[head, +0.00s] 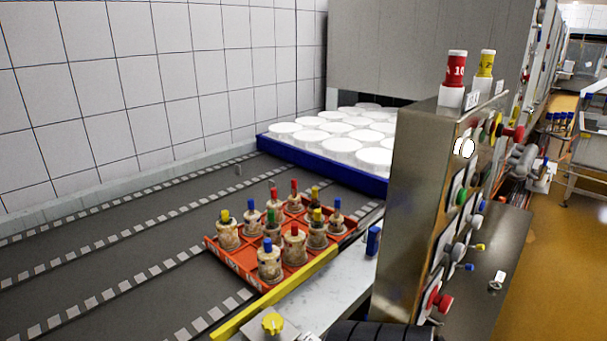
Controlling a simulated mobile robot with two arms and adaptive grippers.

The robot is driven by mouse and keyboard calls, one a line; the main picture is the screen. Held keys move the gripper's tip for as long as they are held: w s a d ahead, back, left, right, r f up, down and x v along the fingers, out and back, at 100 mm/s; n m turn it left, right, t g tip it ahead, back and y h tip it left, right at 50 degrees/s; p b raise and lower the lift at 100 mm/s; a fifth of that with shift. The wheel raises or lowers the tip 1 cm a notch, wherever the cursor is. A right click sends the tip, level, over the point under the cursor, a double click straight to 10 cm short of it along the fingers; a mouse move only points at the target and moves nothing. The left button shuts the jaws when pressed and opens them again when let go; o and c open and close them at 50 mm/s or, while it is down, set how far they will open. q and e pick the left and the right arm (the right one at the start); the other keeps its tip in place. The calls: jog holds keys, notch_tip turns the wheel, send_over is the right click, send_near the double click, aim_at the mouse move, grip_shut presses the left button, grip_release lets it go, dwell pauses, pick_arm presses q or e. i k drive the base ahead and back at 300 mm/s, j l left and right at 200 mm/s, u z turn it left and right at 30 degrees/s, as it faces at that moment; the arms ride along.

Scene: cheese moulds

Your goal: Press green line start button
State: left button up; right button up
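A steel control cabinet (411,190) stands right of centre in the head view. Its button panel faces right and is seen at a steep slant. A small green button (462,196) sits about halfway up that panel. A red mushroom button (441,300) is at the panel's lower end. Labels on the panel are too small to read. Neither of my grippers is in view. A dark ribbed part at the bottom edge may belong to my arm, but I cannot tell.
An orange crate (221,257) holding several moulds with coloured knobs lies on the conveyor (100,268). A blue tray (317,167) of white moulds is behind it. A yellow rail (280,292) edges the conveyor. Open orange floor (555,270) lies to the right.

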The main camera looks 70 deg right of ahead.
aim_at(462, 193)
jog(key=z, duration=0.45)
jog(key=k+z, duration=0.1)
jog(key=z, duration=0.8)
jog(key=k+l+z, duration=0.1)
jog(key=z, duration=0.8)
jog(key=l+z, duration=0.1)
jog(key=z, duration=0.4)
